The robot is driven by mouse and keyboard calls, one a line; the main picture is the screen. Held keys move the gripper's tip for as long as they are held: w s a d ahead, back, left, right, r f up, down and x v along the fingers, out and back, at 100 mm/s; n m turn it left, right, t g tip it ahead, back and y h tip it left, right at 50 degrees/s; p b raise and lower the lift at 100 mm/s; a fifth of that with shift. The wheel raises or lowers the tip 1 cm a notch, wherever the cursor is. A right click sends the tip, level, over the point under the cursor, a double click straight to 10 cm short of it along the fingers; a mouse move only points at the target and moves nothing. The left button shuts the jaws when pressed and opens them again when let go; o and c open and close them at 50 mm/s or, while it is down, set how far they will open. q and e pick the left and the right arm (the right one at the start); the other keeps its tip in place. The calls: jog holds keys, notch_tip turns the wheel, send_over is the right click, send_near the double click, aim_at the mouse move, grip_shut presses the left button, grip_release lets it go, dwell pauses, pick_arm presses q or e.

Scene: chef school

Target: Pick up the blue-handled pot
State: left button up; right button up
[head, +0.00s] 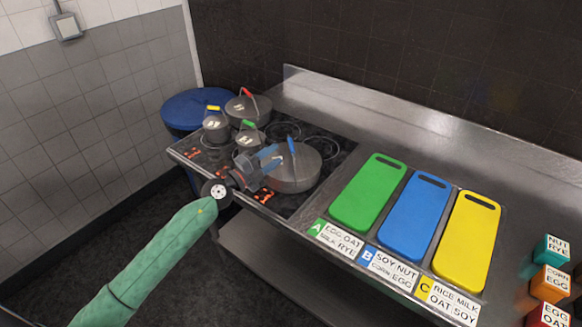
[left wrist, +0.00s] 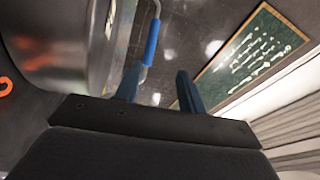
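The blue-handled pot (head: 296,171) is a wide grey metal pot on the front right of the black stove. Its blue handle (head: 291,146) stands up at the top. My left gripper (head: 270,158) is at the pot's left side, close to the handle. Its two blue fingers (left wrist: 157,75) are apart with nothing held between them. I cannot tell whether they touch the pot. My right gripper is out of view.
Pots with red (head: 248,106), yellow (head: 215,126) and green (head: 250,139) handles stand behind and left on the stove. Green (head: 368,194), blue (head: 414,215) and yellow (head: 467,240) boards lie on the counter to the right. A blue-topped bin (head: 190,108) stands at the left.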

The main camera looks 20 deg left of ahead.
aim_at(291, 144)
pick_arm(q)
jog(key=shift+w+a+f+m+g, duration=0.15)
jog(key=shift+w+m+g, duration=0.2)
jog(key=shift+m+g, duration=0.15)
jog(key=shift+w+a+f+m+g, duration=0.15)
jog(key=shift+w+m+g, duration=0.25)
jog(key=shift+m, duration=0.1)
jog(key=shift+w+d, duration=0.1)
jog(key=shift+w, duration=0.3)
jog(key=shift+w+d+p, duration=0.25)
jog(key=shift+w+p, duration=0.05)
jog(key=shift+p, duration=0.05)
jog(key=p+x, duration=0.2)
jog(key=x, duration=0.3)
jog(key=shift+w+d, duration=0.2)
jog(key=shift+w, duration=0.15)
jog(key=shift+w+d+f, duration=0.1)
jog(key=shift+w+d, duration=0.05)
jog(key=shift+w, duration=0.05)
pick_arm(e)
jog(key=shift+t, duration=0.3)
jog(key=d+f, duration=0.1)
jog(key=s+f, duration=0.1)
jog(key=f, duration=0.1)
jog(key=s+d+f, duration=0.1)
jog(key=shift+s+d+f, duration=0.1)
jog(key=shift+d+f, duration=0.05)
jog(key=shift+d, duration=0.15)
